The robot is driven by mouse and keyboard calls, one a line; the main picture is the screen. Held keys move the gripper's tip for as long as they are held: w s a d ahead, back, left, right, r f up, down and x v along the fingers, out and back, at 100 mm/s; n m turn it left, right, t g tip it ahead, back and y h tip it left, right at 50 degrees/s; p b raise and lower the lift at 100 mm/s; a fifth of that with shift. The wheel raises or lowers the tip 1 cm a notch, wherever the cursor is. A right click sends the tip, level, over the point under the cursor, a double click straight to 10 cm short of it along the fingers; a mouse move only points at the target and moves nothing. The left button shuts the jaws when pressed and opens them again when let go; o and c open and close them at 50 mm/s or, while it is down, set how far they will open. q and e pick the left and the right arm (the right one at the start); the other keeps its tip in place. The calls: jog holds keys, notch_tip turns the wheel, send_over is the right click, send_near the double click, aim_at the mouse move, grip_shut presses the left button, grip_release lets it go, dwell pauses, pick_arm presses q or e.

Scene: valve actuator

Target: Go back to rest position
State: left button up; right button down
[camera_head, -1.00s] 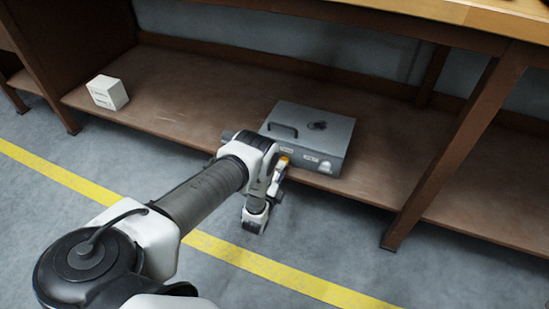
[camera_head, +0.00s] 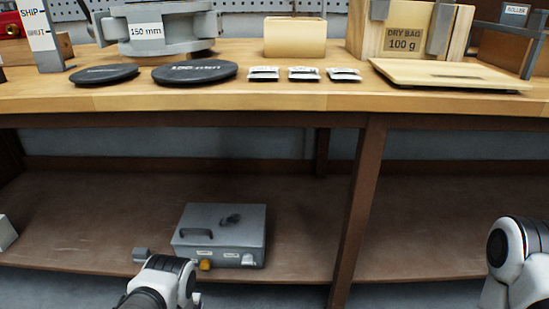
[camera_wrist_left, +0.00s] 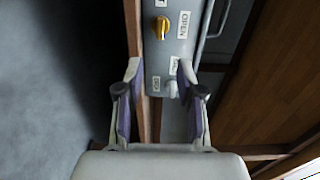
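In the left wrist view, the yellow knob (camera_wrist_left: 162,27) is beside an OPEN label, and the white knob (camera_wrist_left: 172,89) is lower down. My left gripper (camera_wrist_left: 159,72) is open, fingers apart and empty, in front of the box face. In the head view, only my left arm shows near the box's front left. My right arm shows at the lower right; its gripper is not visible.
The wooden workbench (camera_head: 300,101) runs above the shelf (camera_head: 90,225). It carries a 150 mm flange valve (camera_head: 165,28), black discs (camera_head: 195,72), small packets (camera_head: 303,74) and a dry-bag box (camera_head: 405,30). A table leg (camera_head: 358,210) stands right of the box.

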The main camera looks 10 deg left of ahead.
pick_arm(q)
jog(key=w+d+r, duration=0.3)
jog(key=w+r, duration=0.3)
jog(key=r, duration=0.3)
jog(key=s+d+f+n+g+h, duration=0.3)
jog(key=s+n+g, duration=0.5)
jog(key=s, duration=0.7)
jog(key=s+d+f+n+g+h, duration=0.1)
jog(key=s+d+f+n+g, duration=0.4)
jog(key=s, duration=1.1)
notch_tip(320, 180, up, 39)
jog(key=n+g+p, duration=0.2)
jog(key=g+p, duration=0.2)
jog(key=p, duration=3.3)
jog(key=shift+s+n+g, duration=0.2)
jog(key=shift+n+g, duration=0.1)
jog(key=shift+n, duration=0.1)
jog(key=shift+a, duration=0.1)
